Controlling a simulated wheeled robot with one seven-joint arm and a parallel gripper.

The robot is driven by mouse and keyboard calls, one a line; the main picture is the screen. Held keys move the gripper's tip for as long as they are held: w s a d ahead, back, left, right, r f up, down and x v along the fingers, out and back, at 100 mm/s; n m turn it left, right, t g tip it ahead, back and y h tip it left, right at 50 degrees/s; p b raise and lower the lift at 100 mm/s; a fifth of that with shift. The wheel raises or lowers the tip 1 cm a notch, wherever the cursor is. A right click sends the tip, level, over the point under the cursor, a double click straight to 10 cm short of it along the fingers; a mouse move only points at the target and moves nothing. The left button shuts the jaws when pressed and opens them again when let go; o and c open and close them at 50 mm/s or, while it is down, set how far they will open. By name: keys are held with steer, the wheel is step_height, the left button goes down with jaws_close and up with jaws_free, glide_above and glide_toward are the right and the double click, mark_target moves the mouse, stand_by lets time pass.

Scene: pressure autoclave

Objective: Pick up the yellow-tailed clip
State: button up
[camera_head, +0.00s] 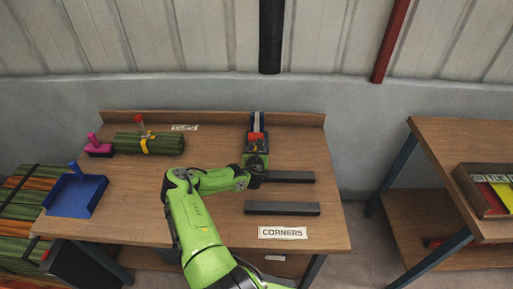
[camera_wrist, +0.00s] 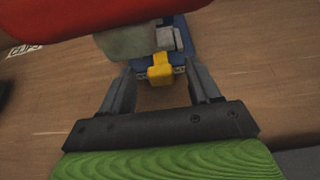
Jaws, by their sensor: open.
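The yellow tail (camera_wrist: 160,72) of a clip shows in the wrist view, sticking out toward me from a blue holder (camera_wrist: 182,48). My gripper (camera_wrist: 161,88) is open, with one finger on each side of the tail and gaps between. I cannot tell how deep the tail lies between the fingers. A red part and a grey-green part block the top of this view. In the head view my gripper (camera_head: 256,160) is at the back of the bench, in front of the blue holder (camera_head: 257,122). The clip is too small to make out there.
Two dark bars (camera_head: 282,208) lie right of my arm, by a CORNERS card (camera_head: 283,232). A strapped green bundle (camera_head: 147,143), a pink-handled block (camera_head: 98,147) and a blue tray (camera_head: 77,195) are at left. The bench (camera_head: 130,190) is clear between them and my arm.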

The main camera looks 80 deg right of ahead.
steer(key=shift+d+f, duration=0.15)
steer(key=shift+d, duration=0.15)
jaws_close()
steer(key=shift+r, duration=0.25)
